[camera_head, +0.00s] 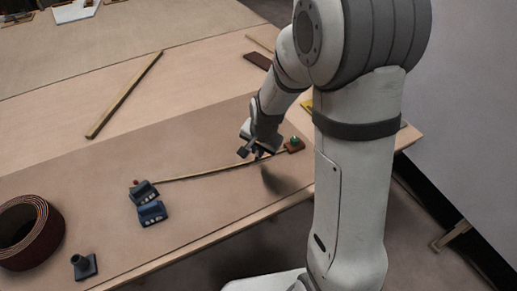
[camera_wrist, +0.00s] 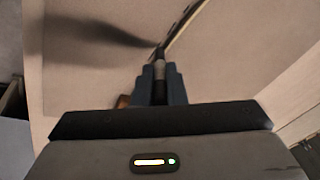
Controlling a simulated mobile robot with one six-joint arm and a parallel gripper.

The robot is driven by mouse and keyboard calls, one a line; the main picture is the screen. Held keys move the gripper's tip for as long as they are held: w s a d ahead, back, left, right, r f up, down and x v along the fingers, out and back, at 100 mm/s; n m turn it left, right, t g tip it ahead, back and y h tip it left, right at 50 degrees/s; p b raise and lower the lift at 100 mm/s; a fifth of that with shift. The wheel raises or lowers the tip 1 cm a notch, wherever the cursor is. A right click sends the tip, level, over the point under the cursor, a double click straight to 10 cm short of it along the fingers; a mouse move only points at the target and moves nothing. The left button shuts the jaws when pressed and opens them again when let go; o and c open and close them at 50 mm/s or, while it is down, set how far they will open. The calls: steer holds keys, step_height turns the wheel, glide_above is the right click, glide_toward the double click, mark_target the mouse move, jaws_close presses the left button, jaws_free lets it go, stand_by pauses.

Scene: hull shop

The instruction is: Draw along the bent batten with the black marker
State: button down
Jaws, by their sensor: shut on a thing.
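The thin, pale batten (camera_head: 205,172) lies in a gentle bend across the brown sheet, from the weights at left to a small brown block with a green top (camera_head: 294,144) at right. My gripper (camera_head: 257,153) is down near the batten's right part. In the wrist view my gripper (camera_wrist: 160,88) is shut on a slim marker (camera_wrist: 160,68), with its dark tip close to the batten (camera_wrist: 184,27). Whether the tip touches the sheet is unclear. A dark streak runs along the batten's edge there; I cannot tell ink from shadow.
A dark grey weight (camera_head: 143,193) and a blue weight (camera_head: 152,213) sit at the batten's left end, beside a small red knob (camera_head: 135,182). A dark red roll (camera_head: 32,232) and a dark post on a base (camera_head: 84,266) stand lower left. A loose wooden strip (camera_head: 124,95) lies behind.

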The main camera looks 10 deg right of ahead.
steer(key=shift+f+b, duration=0.4)
stand_by(1.1)
steer(key=shift+a, duration=0.15)
steer(key=shift+s+a, duration=0.15)
steer(key=shift+a, duration=0.4)
steer(key=shift+a, duration=0.1)
steer(key=shift+s+a, duration=0.1)
steer(key=shift+a, duration=0.45)
steer(key=shift+a, duration=0.2)
steer(key=shift+s+a, duration=0.15)
steer(key=shift+a, duration=0.3)
steer(key=shift+a, duration=0.15)
steer(key=shift+s+a+b, duration=0.1)
steer(key=shift+a+b, duration=0.2)
steer(key=shift+a, duration=0.2)
